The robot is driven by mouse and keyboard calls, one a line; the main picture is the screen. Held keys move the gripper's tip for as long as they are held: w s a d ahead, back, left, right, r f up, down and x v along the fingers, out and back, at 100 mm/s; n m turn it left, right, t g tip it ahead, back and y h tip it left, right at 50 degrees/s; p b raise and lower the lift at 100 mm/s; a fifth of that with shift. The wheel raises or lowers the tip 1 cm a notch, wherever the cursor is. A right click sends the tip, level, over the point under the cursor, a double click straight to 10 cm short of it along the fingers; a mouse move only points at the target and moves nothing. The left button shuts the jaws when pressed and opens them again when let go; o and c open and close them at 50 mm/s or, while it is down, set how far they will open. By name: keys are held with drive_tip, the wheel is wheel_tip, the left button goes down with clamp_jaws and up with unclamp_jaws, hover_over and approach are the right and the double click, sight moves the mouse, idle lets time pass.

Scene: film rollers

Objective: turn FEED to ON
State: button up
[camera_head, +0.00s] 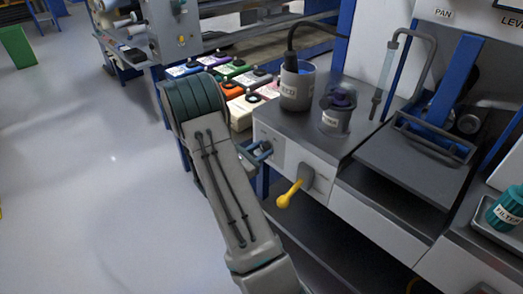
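A yellow lever handle (290,193) sticks out from a dark grey mount on the front of the grey cabinet (325,165). It points down and to the left. I see no readable FEED or ON marking on it, so I cannot tell whether it is the FEED control. My grey arm rises from the bottom to a dark, ribbed joint left of the cabinet. A small blue-grey pronged piece shows between the arm and the cabinet front, left of and above the lever. I cannot tell whether it is my gripper or a cabinet fitting. No gripper shows clearly.
On the cabinet stand a grey pot (296,90) with a black hose and a smaller labelled cup (336,112). Several coloured containers stand behind the arm.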

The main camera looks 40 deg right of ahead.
drive_tip(key=c, duration=0.3)
drive_tip(key=shift+b, duration=0.35)
drive_tip(key=m+b, duration=0.3)
drive_tip(key=shift+f, duration=0.2)
drive_tip(key=m+b, duration=0.3)
drive_tip(key=b, duration=0.1)
drive_tip(key=shift+f+m, duration=0.1)
drive_tip(key=shift+m, duration=0.2)
drive_tip(key=m+b, duration=0.3)
drive_tip(key=b, duration=0.2)
drive_tip(key=shift+m+b, duration=0.3)
drive_tip(key=shift+m, duration=0.1)
drive_tip(key=shift+r+m+b, duration=0.25)
drive_tip(key=shift+m+b, duration=0.55)
drive_tip(key=shift+b, duration=0.2)
